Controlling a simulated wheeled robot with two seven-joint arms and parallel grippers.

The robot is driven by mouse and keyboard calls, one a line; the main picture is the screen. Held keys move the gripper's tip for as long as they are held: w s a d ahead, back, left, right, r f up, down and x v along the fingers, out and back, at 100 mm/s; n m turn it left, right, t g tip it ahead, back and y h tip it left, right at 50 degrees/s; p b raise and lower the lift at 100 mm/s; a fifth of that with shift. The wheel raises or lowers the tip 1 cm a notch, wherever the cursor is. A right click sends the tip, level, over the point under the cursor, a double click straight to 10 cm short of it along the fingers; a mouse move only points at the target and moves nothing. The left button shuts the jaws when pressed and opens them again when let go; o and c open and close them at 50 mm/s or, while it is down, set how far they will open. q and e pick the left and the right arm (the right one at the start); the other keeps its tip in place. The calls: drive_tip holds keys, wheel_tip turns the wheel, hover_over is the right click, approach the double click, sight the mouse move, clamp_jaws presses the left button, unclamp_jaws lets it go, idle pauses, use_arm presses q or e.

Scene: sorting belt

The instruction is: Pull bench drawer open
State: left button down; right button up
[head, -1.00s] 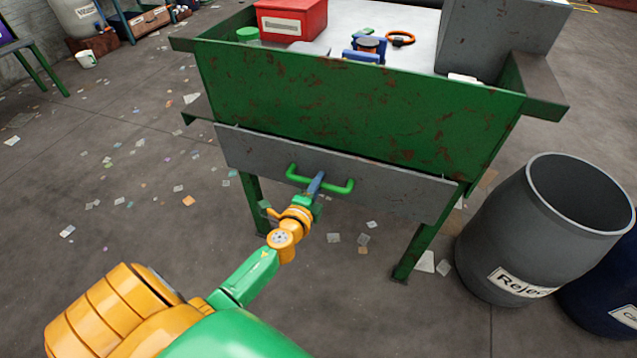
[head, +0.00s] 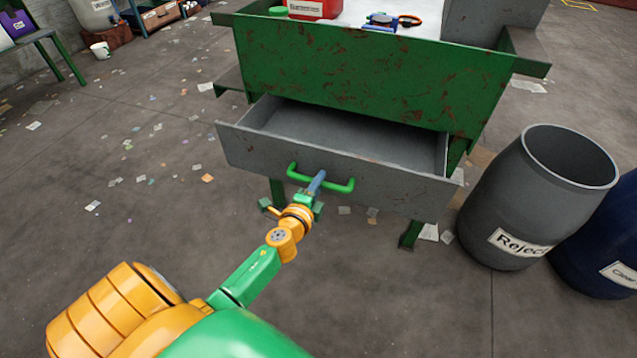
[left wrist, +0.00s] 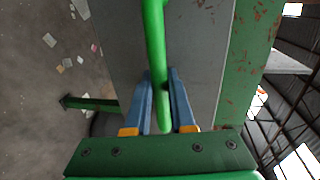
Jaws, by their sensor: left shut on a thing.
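The grey bench drawer (head: 400,179) sits under the green rusty bench (head: 360,75) in the head view. It stands open, and its inside looks empty where it shows. A green bar handle (head: 337,186) is fixed to its front. My left gripper (head: 317,182) is shut on the handle near its middle. In the left wrist view the blue fingers (left wrist: 160,105) stand on either side of the green handle (left wrist: 155,45). My right gripper does not show in any view.
A grey Reject barrel (head: 515,240) stands right of the bench, with a dark blue barrel (head: 603,245) beside it. Paper scraps litter the floor, which is open at the left.

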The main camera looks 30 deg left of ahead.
use_arm(q)
drive_tip(key=c, duration=0.8)
unclamp_jaws()
drive_tip(key=shift+o, duration=0.2)
drive_tip(key=v, duration=0.7)
drive_tip(key=shift+p, duration=0.35)
